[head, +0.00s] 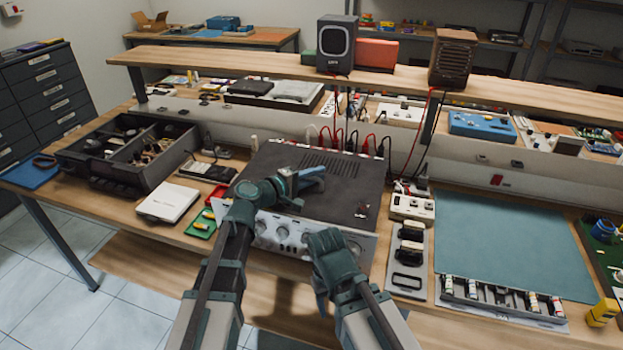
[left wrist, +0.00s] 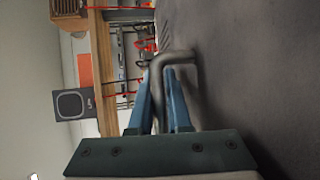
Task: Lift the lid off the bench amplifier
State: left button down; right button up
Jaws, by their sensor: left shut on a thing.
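The bench amplifier (head: 285,233) stands on the workbench, its silver front panel with knobs facing me. Its dark lid (head: 345,188), with vent slots, lies on top; I cannot tell whether there is a gap under it. My left gripper (head: 311,177) is over the lid. In the left wrist view my left gripper (left wrist: 167,75) has its blue fingers shut on a bent grey handle (left wrist: 189,60) beside the dark lid surface (left wrist: 245,70). My right arm is in front of the amplifier's panel, and its fingers are hidden.
Red and black cables (head: 345,138) rise behind the amplifier. A speaker (head: 336,44) stands on the shelf above. A black parts tray (head: 110,172) and a white box (head: 167,202) lie to the left. A power strip (head: 411,208) and teal mat (head: 505,243) lie to the right.

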pick_arm(q)
jog(key=shift+r, duration=0.1)
notch_tip(320, 180, up, 10)
jog(key=p, duration=1)
jog(key=c, duration=1.4)
grip_release()
jog(key=shift+c, duration=0.2)
grip_shut()
